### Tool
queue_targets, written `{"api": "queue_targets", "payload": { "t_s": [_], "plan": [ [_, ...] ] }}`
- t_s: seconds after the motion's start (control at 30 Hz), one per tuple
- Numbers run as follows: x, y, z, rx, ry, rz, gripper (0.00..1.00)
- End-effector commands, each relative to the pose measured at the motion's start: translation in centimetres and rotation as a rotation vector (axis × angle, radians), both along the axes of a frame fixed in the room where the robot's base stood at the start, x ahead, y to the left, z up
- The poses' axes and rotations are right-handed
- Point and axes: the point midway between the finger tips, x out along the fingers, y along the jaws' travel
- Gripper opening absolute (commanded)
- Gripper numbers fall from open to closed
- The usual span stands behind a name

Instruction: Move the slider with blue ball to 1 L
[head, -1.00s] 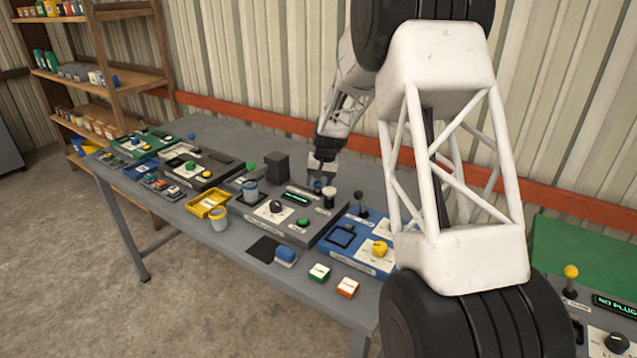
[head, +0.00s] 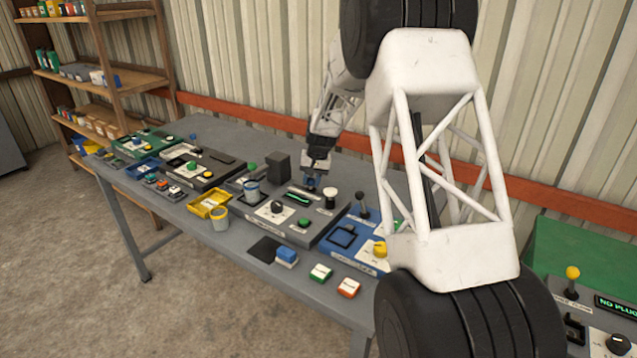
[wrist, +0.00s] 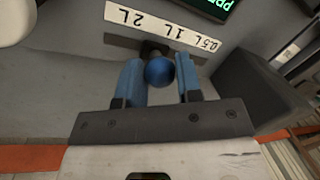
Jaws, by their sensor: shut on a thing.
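The slider's blue ball (wrist: 159,72) sits between the two blue fingers of my gripper (wrist: 158,63) in the wrist view. The gripper is shut on it; a small gap shows on the ball's right side. The ball's dark stem meets the slot (wrist: 120,42) near its middle. The white label strip (wrist: 150,25) reads 0.5 L, 1 L, 2 L from right to left, upside down. The stem looks roughly level with 1 L, but I cannot tell exactly. In the head view my gripper (head: 311,183) is low over the grey panel (head: 290,232), largely hiding the ball.
A green display (wrist: 213,6) is beside the label strip. A dark block (head: 278,165) stands left of my gripper, and a white-topped knob (head: 330,198) stands right. A blue panel (head: 350,258) with a black lever (head: 363,205) lies farther right.

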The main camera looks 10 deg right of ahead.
Motion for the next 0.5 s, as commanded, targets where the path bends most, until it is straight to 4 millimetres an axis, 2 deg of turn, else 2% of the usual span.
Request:
{"api": "queue_targets", "payload": {
  "t_s": [0.1, 0.37, 0.4, 0.5],
  "plan": [
    [0.88, 0.82, 0.06, -0.001, -0.003, 0.000, 0.00],
    [0.89, 0.83, 0.07, 0.000, -0.002, 0.000, 0.00],
    [0.89, 0.83, 0.07, 0.000, -0.002, 0.000, 0.39],
    [0.88, 0.82, 0.06, 0.000, -0.002, 0.000, 0.54]
  ]
}}
